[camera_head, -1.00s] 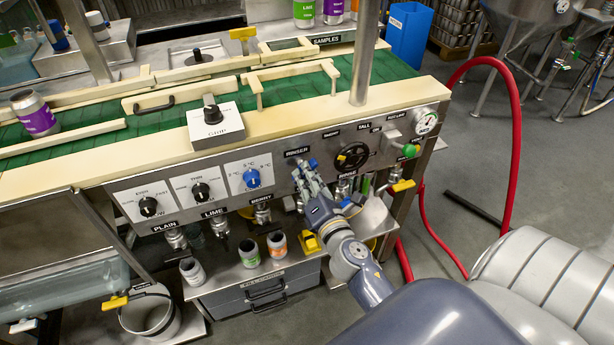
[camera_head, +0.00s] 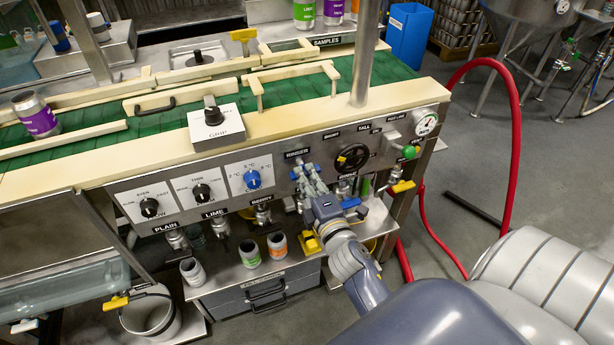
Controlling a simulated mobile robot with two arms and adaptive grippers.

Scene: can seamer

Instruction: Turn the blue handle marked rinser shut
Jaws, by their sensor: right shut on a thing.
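The RINSER label (camera_head: 297,152) is on the front panel of the machine. My right gripper (camera_head: 303,172) is just below that label, its fingers against the panel. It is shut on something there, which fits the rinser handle. The fingers cover that handle, so its angle cannot be read. My left gripper is not in view.
Another blue handle (camera_head: 350,203) shows low beside my right wrist. Dials line the panel to the left. Open cans (camera_head: 249,253) stand on the shelf below. A red hose (camera_head: 517,130) loops at right.

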